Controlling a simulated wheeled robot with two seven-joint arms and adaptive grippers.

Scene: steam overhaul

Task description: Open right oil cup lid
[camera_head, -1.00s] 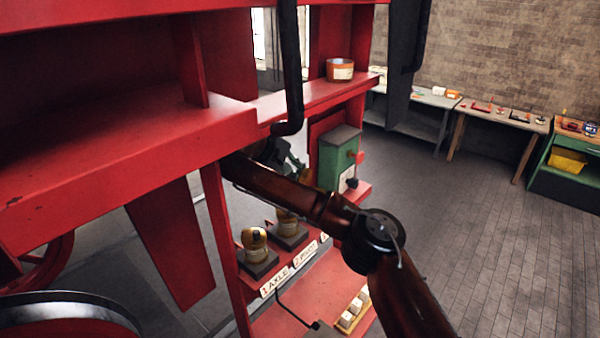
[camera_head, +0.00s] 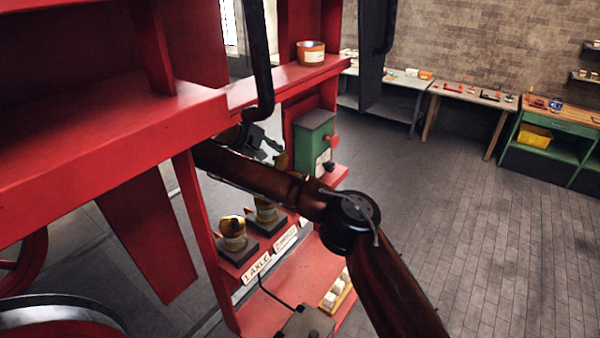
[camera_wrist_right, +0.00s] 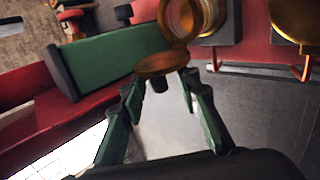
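In the right wrist view a brass oil cup (camera_wrist_right: 196,14) shows its round rim at the top, with the mouth apparently uncovered. A brass disc-shaped lid (camera_wrist_right: 156,66) with a dark knob stands out beside it, tilted away from the cup. My right gripper (camera_wrist_right: 160,88) has its green fingers apart, the knob showing between the tips; I cannot tell whether they touch it. In the head view two brass cups, one by the axle label (camera_head: 233,236) and one beside it (camera_head: 265,210), stand on dark blocks. My right gripper there is mostly hidden behind the red frame and my arm. My left gripper is not in view.
A red upper beam (camera_head: 110,140) and a black pipe (camera_head: 262,70) crowd the arm. An orange tin (camera_head: 311,52) sits above. Floor at right is clear.

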